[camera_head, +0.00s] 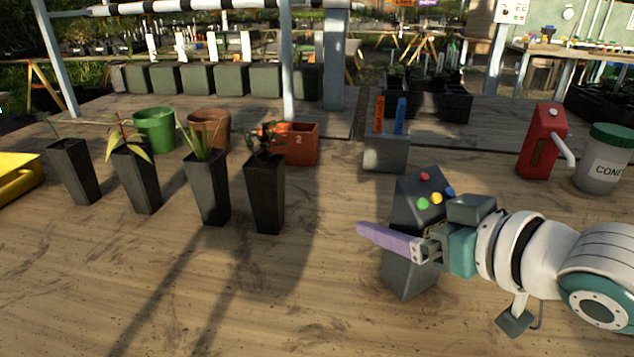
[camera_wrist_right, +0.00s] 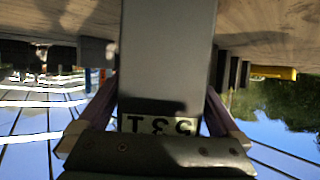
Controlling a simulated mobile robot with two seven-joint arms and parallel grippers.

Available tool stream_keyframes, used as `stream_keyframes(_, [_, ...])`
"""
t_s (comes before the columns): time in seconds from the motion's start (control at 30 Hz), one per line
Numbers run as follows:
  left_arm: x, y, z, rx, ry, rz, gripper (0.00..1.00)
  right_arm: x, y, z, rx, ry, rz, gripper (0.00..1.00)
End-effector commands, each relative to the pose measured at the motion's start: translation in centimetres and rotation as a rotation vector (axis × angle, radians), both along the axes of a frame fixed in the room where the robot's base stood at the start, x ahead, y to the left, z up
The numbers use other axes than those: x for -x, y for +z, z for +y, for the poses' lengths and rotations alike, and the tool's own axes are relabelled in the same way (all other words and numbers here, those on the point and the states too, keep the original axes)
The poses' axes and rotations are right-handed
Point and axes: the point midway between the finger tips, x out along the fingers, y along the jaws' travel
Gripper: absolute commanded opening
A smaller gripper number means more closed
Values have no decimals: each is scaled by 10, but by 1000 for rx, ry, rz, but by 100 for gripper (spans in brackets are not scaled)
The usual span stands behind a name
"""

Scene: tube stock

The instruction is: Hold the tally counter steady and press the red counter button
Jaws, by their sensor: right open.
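The tally counter (camera_head: 405,277) is a dark grey upright box on the wooden table. Its sloped top bears a red button (camera_head: 424,176) at the back and green, yellow and blue buttons in front. My right gripper (camera_head: 390,238) reaches in from the right at the counter's middle; one purple finger crosses its near side, the other is hidden. In the right wrist view the counter's grey body (camera_wrist_right: 168,50) stands between both fingers, with an inverted display (camera_wrist_right: 160,125) near the palm. The jaws are open around it; contact cannot be told. My left gripper is out of view.
Several black plant pots (camera_head: 265,200) stand at the left. A grey holder (camera_head: 385,153) with orange and blue items is behind the counter. A red can (camera_head: 540,145) and a white tub (camera_head: 603,165) stand at the right. The front table is clear.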

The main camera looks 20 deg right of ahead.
Motion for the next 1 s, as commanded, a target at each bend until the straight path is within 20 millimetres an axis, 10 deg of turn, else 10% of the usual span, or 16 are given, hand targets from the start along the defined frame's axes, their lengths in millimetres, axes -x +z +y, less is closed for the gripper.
stream_keyframes(0.2, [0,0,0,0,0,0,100,0,0,0,0,0,0,99])
stream_keyframes(1.0, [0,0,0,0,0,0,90,0,0,0,0,0,1,20])
